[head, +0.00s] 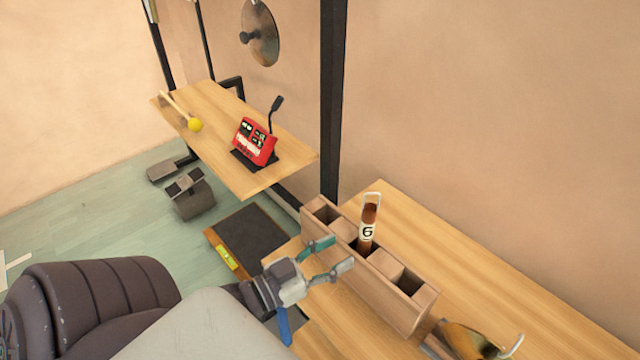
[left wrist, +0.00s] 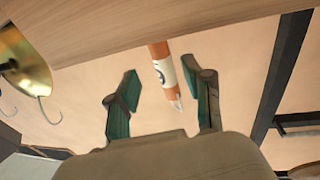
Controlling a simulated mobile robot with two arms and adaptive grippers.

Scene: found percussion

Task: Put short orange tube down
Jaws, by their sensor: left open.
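The short orange tube (head: 368,222) stands upright in a compartment of the wooden rack (head: 375,296), its clear top and white label with a dark mark above the rim. Its lower end is hidden inside the rack. My left gripper (head: 331,255) is open at the near side of the rack, its fingers pointing toward the tube. In the left wrist view the tube (left wrist: 162,68) shows between the two spread fingers, with a gap on each side. My right gripper is not in view.
The rack has other compartments, some looking empty, on a wooden table (head: 480,275). A brass object (head: 465,340) lies at the table's lower right. A farther shelf holds a red device (head: 254,142) and a yellow-headed mallet (head: 195,125). A cymbal (head: 260,35) hangs on the wall.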

